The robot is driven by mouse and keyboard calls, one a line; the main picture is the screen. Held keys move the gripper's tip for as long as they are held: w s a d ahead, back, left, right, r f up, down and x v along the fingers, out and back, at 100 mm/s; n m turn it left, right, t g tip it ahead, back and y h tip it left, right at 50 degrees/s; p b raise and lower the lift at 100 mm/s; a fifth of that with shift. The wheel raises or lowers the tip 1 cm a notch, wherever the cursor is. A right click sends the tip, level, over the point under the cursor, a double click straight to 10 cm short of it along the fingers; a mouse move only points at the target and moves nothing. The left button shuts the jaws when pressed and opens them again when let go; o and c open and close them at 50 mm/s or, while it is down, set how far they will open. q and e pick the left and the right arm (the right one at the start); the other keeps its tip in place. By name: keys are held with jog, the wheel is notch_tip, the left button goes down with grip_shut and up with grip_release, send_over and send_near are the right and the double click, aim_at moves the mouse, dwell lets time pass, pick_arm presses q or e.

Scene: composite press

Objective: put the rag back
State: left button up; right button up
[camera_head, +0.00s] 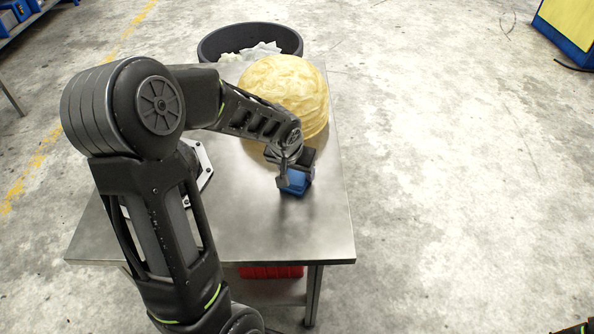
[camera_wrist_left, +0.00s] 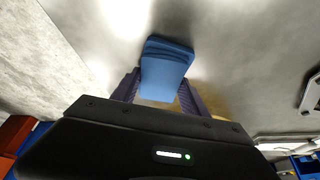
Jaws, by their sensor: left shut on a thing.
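The blue rag (camera_head: 295,183) is a small folded block at the tips of my left gripper (camera_head: 293,180), over the right part of the metal table (camera_head: 250,225). My left gripper is shut on it. In the left wrist view the rag (camera_wrist_left: 166,66) sits between the two dark fingers (camera_wrist_left: 160,88). The rag is at or close above the table top; I cannot tell if it touches.
A large yellow dome-shaped thing (camera_head: 287,88) stands on the table just behind the gripper. A black bin (camera_head: 225,38) with pale cloth or paper stands beyond the table's back edge. A red thing (camera_head: 270,271) is below the table. The table's front right is clear.

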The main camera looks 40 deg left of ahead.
pick_arm(q)
jog(key=o, duration=1.5)
jog(key=shift+c, duration=0.2)
jog(key=shift+r, duration=0.1)
jog(key=shift+s+r, duration=0.1)
jog(key=shift+r, duration=0.2)
jog(key=p+v, duration=0.1)
jog(key=v, duration=1)
jog(key=shift+r+p, duration=0.2)
jog(key=shift+p, duration=0.2)
jog(key=shift+s, duration=0.1)
